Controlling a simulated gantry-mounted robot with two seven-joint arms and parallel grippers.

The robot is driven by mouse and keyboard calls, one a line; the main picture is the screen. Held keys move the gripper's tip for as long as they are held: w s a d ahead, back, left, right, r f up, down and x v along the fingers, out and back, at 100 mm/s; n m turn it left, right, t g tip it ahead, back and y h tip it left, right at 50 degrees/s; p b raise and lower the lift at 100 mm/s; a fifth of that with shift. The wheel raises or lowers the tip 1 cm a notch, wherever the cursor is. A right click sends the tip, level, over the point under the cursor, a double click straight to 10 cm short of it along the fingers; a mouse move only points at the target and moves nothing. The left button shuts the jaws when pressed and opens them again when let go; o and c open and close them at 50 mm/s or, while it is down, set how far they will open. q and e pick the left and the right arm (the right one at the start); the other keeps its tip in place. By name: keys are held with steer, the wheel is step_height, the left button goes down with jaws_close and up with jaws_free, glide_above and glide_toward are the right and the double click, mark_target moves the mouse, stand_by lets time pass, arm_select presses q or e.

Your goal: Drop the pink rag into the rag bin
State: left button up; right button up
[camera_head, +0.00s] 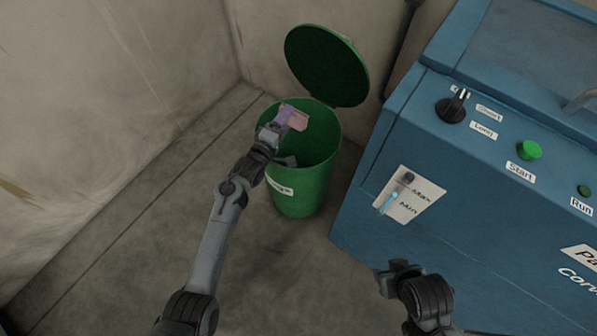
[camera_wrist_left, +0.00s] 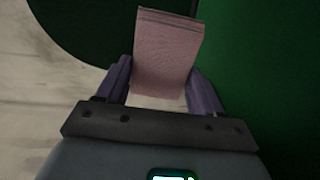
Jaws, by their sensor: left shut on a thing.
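The pink rag (camera_head: 297,117) is held by my left gripper (camera_head: 284,119) over the open mouth of the green rag bin (camera_head: 303,189). In the left wrist view the folded pink rag (camera_wrist_left: 166,55) sits between the two fingers of the left gripper (camera_wrist_left: 160,90), which are shut on it. The bin's round lid (camera_head: 326,66) stands open, tilted back behind the bin. The bin's inside is partly hidden by my left gripper and the rag. My right gripper (camera_head: 392,277) is at the lower right in the head view, away from the bin; its finger gap is unclear.
A blue machine (camera_head: 390,130) with knobs, a green start button (camera_head: 529,150) and a Max/Min gauge (camera_head: 408,194) stands right of the bin. Pale walls (camera_head: 110,80) stand left and behind. The floor (camera_head: 130,240) left of the bin is clear.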

arm_select(q)
steer(key=shift+f, duration=0.25)
arm_select(e)
steer(key=shift+f, duration=0.3)
arm_select(q)
steer(key=o, duration=1)
arm_select(e)
steer(key=shift+a, duration=0.1)
arm_select(q)
steer(key=shift+r, duration=0.1)
arm_select(e)
steer(key=shift+r, duration=0.1)
